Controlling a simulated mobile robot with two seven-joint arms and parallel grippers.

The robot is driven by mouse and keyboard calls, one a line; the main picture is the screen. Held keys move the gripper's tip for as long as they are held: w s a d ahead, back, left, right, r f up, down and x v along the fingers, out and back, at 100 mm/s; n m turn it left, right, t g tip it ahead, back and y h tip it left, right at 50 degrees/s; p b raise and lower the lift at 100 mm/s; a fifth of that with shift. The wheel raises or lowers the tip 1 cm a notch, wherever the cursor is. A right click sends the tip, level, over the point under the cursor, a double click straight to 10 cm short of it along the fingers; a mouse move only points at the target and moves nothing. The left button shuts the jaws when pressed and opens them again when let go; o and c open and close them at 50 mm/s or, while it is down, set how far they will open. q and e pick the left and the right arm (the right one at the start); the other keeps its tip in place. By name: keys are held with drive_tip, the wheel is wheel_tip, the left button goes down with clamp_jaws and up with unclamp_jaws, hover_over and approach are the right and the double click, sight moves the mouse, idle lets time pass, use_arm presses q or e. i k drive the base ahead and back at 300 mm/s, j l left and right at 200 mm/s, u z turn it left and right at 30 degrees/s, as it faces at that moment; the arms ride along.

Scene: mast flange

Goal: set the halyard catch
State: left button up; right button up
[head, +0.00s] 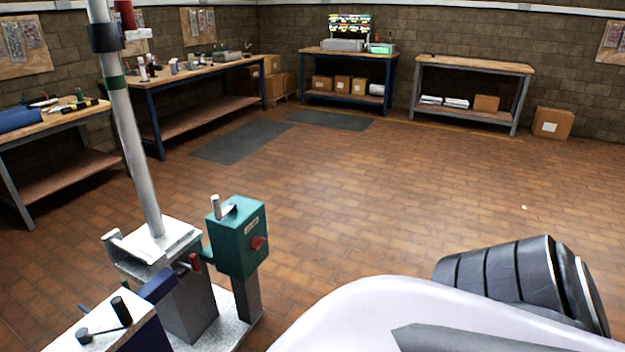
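A grey metal mast (140,150) stands tilted on a pale block-shaped base at the left. Near its top are a black collar (105,38) and a red cylinder (125,14). A small red grip (195,262) shows beside the base. I cannot tell which part is the halyard catch. Neither gripper is in view.
A blue-and-white housing with a black-knobbed crank (104,325) is at the lower left. Workbenches (200,75) line the back and left walls, with cardboard boxes (552,123) nearby. Dark mats (240,142) lie on the tiles. The middle floor is clear. My own body fills the lower right.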

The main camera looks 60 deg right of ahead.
sight(256, 242)
drive_tip(key=z, duration=1.55)
drive_tip(key=u, duration=0.55)
drive_tip(key=i+l+u, duration=0.2)
drive_tip(key=l+u, duration=0.15)
drive_tip(key=i+l+u, duration=0.15)
drive_tip(key=l+u, duration=0.15)
drive_tip(key=i+l+u, duration=0.15)
drive_tip(key=l, duration=0.4)
drive_tip(key=l+u, duration=0.2)
drive_tip(key=l, duration=0.3)
drive_tip(key=i+l+u, duration=0.15)
drive_tip(key=l, duration=1.25)
drive_tip(key=i+l+u, duration=0.15)
drive_tip(key=l, duration=0.65)
